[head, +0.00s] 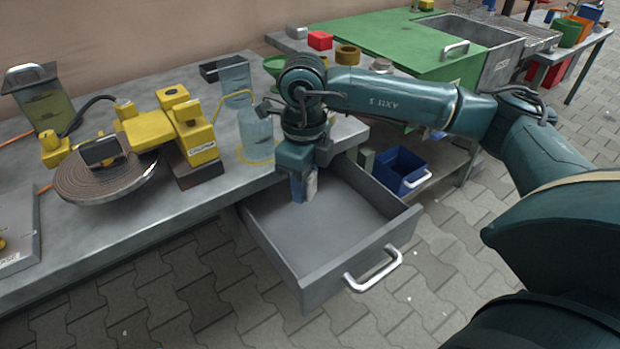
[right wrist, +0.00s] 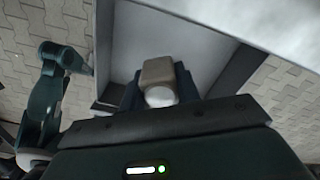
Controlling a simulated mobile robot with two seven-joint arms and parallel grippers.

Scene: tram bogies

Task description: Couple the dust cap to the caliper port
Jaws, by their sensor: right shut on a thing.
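The yellow caliper (head: 150,130) sits on the grey bench beside a brown disc (head: 105,180), with a labelled yellow block at its right end. Its port cannot be made out clearly. My right gripper (head: 304,187) points down over the open drawer (head: 320,232), to the right of the caliper. It is shut on a small pale piece (head: 311,184). In the right wrist view this piece is a beige block (right wrist: 158,72) with a white rounded end, between the fingers. I cannot tell whether it is the dust cap. My left gripper is not in view.
A clear jar (head: 257,136) and a clear beaker (head: 235,78) stand near my right gripper. A yellow-green container (head: 45,105) stands behind the disc. A blue bin (head: 402,170) sits below, right of the drawer. The drawer floor looks empty.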

